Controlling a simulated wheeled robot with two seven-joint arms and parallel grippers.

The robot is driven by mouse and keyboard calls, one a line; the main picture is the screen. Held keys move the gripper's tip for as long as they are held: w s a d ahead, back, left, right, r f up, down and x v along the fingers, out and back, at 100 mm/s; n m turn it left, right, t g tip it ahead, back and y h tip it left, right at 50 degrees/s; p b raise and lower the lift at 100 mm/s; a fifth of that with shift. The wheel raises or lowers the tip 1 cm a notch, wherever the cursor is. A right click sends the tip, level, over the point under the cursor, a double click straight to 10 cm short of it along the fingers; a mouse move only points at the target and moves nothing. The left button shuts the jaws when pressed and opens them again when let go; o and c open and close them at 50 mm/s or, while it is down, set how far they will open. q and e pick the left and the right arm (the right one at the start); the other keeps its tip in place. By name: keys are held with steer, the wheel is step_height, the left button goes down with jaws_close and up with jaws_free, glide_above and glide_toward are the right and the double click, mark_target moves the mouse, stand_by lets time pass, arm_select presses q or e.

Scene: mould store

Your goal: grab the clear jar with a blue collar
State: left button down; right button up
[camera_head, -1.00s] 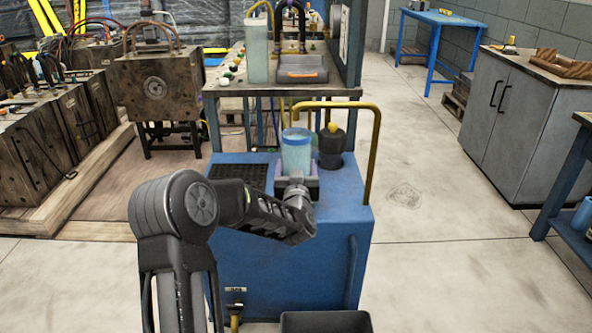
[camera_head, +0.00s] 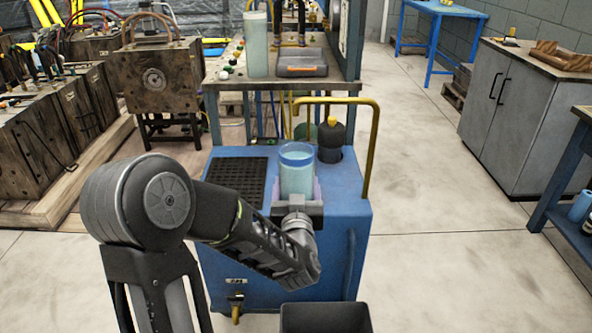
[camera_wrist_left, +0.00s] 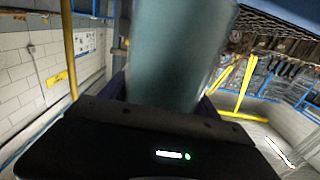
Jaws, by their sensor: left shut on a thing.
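The clear jar with a blue collar (camera_head: 297,178) is upright, filled with pale blue-green, over the blue trolley (camera_head: 230,215). My left gripper (camera_head: 298,196) is shut on its lower part, with a finger on each side. In the left wrist view the jar (camera_wrist_left: 178,55) rises blurred between the fingers; its collar is out of that view. Whether its base clears the trolley top is hidden by the gripper. My right gripper is not in view.
A dark bottle with a yellow top (camera_head: 331,138) stands behind the jar. A yellow handrail (camera_head: 372,150) bounds the trolley's right side. A black grid (camera_head: 237,178) lies to the left. A bench (camera_head: 235,82) with a tall container (camera_head: 256,45) stands behind. Open floor lies to the right.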

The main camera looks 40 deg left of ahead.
mark_target(297, 191)
arm_select(q)
steer(key=shift+v, duration=1.7)
steer(key=shift+r, duration=0.15)
